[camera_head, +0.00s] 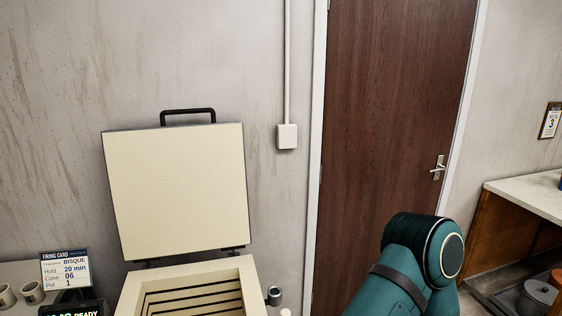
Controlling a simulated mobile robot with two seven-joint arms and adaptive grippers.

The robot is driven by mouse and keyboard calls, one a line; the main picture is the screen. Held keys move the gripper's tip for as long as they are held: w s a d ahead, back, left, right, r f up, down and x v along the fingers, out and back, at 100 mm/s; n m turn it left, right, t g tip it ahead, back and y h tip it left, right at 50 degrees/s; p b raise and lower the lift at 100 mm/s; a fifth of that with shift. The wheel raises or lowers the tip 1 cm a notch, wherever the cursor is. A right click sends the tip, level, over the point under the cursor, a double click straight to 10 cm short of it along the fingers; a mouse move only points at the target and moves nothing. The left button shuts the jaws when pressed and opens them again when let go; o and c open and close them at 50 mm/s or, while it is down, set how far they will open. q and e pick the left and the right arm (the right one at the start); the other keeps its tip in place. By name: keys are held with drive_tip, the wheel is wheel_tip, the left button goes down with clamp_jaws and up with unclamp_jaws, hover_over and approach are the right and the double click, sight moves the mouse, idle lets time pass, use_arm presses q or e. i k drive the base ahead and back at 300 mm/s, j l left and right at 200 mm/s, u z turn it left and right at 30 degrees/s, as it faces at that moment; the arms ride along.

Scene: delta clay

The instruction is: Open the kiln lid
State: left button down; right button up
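The kiln lid (178,190) is a cream square panel with a dark rim. It stands raised, nearly upright, hinged at the back of the kiln (252,285). Its black handle (187,113) is at the top edge, with nothing on it. The kiln's chamber is open from above and shows dark grooves along its inner walls; its lower part is cut off by the frame. A teal link of my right arm shows at the lower right, but the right gripper is out of view. My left gripper is not in view.
A firing card (66,274) and small cups (32,292) stand left of the kiln, beside a dark display (72,309). A small grey container (274,296) is right of the kiln. A brown door (395,120) is behind; a workbench (530,198) stands at the right.

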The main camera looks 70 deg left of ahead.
sight(177, 190)
drive_tip(key=i+l+u, duration=0.2)
drive_tip(key=i, duration=0.2)
drive_tip(key=i+u, duration=0.25)
drive_tip(key=i+l+u, duration=0.2)
drive_tip(key=i, duration=0.3)
drive_tip(key=i+j+u, duration=0.1)
drive_tip(key=i+u, duration=0.15)
drive_tip(key=u, duration=0.2)
drive_tip(key=i+u, duration=0.25)
drive_tip(key=u, duration=0.25)
drive_tip(key=i+l+u, duration=0.1)
drive_tip(key=u, duration=0.35)
drive_tip(key=i, duration=0.15)
